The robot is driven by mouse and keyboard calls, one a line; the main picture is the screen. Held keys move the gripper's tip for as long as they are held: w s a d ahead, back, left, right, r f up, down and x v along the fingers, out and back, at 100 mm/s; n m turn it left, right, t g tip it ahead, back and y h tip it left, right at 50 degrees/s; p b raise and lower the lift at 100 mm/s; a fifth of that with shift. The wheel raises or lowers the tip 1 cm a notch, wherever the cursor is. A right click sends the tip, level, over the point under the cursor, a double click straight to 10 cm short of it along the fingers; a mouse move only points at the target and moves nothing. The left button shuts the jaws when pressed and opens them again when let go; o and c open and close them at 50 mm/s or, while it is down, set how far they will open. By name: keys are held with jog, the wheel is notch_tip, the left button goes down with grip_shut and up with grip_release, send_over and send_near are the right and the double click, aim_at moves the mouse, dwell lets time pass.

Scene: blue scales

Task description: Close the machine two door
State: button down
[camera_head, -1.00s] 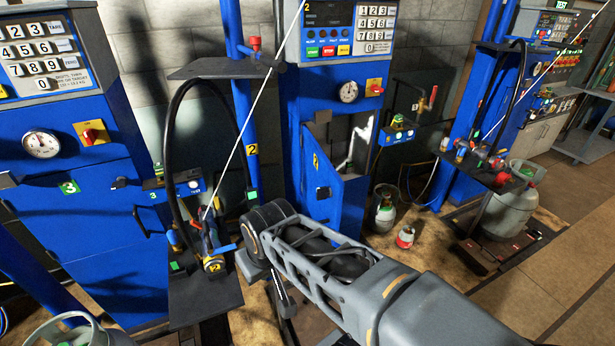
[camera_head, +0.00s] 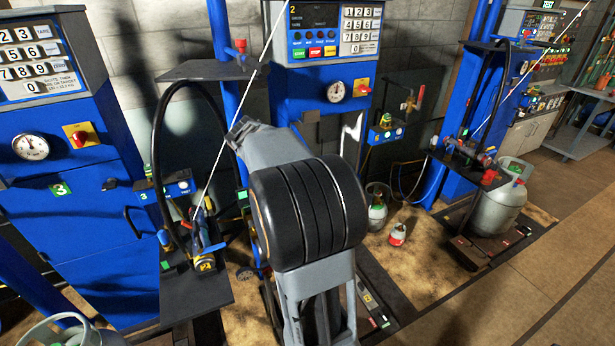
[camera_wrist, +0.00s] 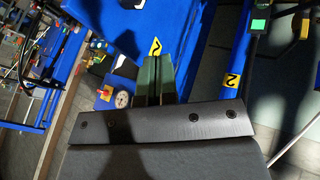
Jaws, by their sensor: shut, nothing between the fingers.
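Machine two (camera_head: 282,95) is the blue cabinet at the centre of the head view, with a keypad panel, a gauge and a red knob. Its lower front and door are hidden there behind my arm. In the wrist view the blue door (camera_wrist: 182,18) appears at the top, near a yellow label with a 2 (camera_wrist: 156,47). How far the door stands open cannot be told. My gripper (camera_wrist: 151,64) is shut and empty, its greenish fingers pointing at the blue panel close to that label. Whether they touch it is unclear. The head view does not clearly show the fingers.
A black shelf (camera_head: 195,302) with a hose and valve stands left of machine two. Blue machine three (camera_head: 75,215) is at far left. A large grey cylinder (camera_head: 495,212) stands further right, with open floor in front.

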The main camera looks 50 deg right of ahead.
jog(key=d+f+p, duration=0.2)
jog(key=d+f, duration=0.6)
jog(key=d, duration=0.2)
jog(key=shift+s+d+p, duration=0.3)
jog(key=shift+s+d, duration=0.1)
jog(key=shift+s, duration=0.05)
jog(key=shift+d, duration=0.15)
